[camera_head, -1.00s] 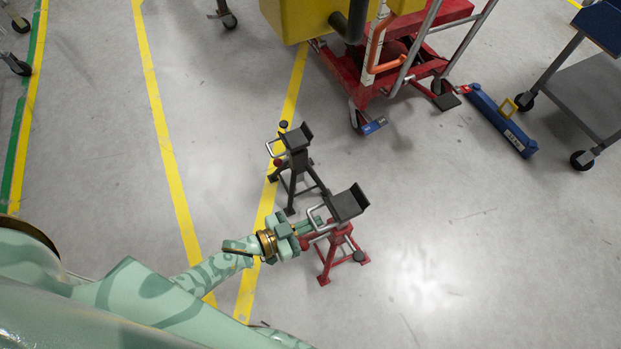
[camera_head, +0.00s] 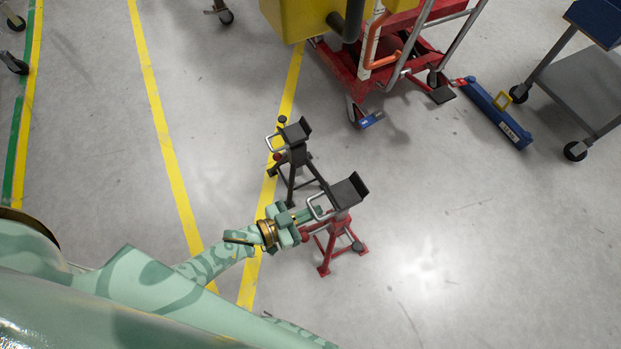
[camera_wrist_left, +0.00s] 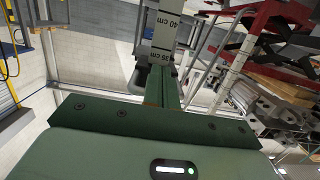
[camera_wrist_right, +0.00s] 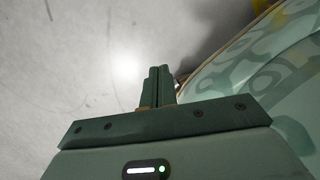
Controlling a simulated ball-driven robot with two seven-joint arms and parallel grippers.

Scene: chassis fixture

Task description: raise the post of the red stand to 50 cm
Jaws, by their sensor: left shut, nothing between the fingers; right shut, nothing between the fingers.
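The red stand (camera_head: 341,243) stands on the floor right of centre, with a dark saddle (camera_head: 348,191) on top and a light loop handle (camera_head: 317,207) on its left side. My left gripper (camera_head: 318,213) is shut with its fingertips at the handle, just below the saddle; I cannot tell if they touch it.
A black stand (camera_head: 297,158) of like shape is just behind the red one. A red wheeled lift (camera_head: 375,75) with a yellow load, a blue bar (camera_head: 502,118) and a grey cart (camera_head: 585,85) are further back. The floor to the right is clear.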

